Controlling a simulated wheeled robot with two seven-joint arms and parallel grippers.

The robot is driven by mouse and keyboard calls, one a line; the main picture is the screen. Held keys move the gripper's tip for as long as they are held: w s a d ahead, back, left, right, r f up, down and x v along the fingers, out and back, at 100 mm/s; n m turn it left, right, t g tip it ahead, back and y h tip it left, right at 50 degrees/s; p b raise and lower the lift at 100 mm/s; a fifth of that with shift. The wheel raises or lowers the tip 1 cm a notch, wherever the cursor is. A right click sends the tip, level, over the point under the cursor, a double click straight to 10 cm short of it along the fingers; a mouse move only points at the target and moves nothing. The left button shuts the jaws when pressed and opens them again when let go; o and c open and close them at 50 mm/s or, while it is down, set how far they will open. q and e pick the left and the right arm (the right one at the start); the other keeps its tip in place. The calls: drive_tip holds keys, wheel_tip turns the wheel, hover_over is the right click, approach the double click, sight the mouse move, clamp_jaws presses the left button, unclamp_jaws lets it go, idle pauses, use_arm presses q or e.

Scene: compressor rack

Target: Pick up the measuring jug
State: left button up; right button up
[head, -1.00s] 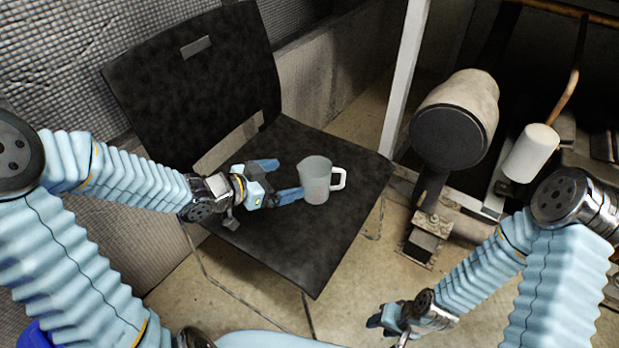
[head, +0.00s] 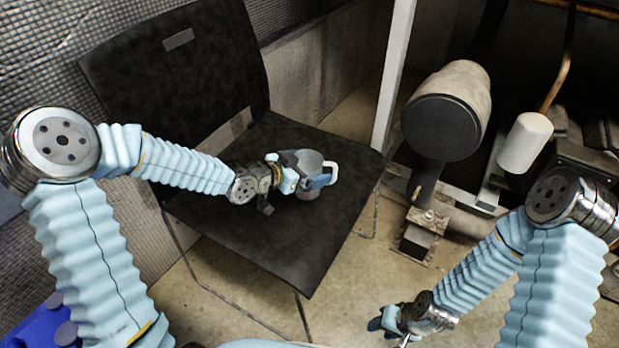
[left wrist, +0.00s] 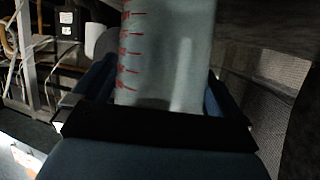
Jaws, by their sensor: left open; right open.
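The measuring jug (head: 311,163) is a translucent grey cup with a white handle, standing on the black chair seat (head: 270,235). My left gripper (head: 318,177) is at the jug, with its blue fingers open on either side of the body. In the left wrist view the jug (left wrist: 165,55), with red graduation marks, fills the middle between the two fingers (left wrist: 160,95). I cannot tell whether either finger touches it. Part of the jug is hidden behind the gripper in the head view. My right gripper (head: 382,325) is open and empty, low over the floor, well away from the jug.
The chair backrest (head: 175,85) rises behind my left arm. A compressor cylinder (head: 445,115) on a bracket stands right of the chair, with a white canister (head: 525,142) and copper pipe beyond. A pale upright post (head: 393,80) stands between. The front of the seat is clear.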

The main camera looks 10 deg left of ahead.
use_arm(q)
drive_tip(key=shift+c, duration=0.5)
drive_tip(key=c, duration=0.7)
drive_tip(key=shift+c, duration=0.2)
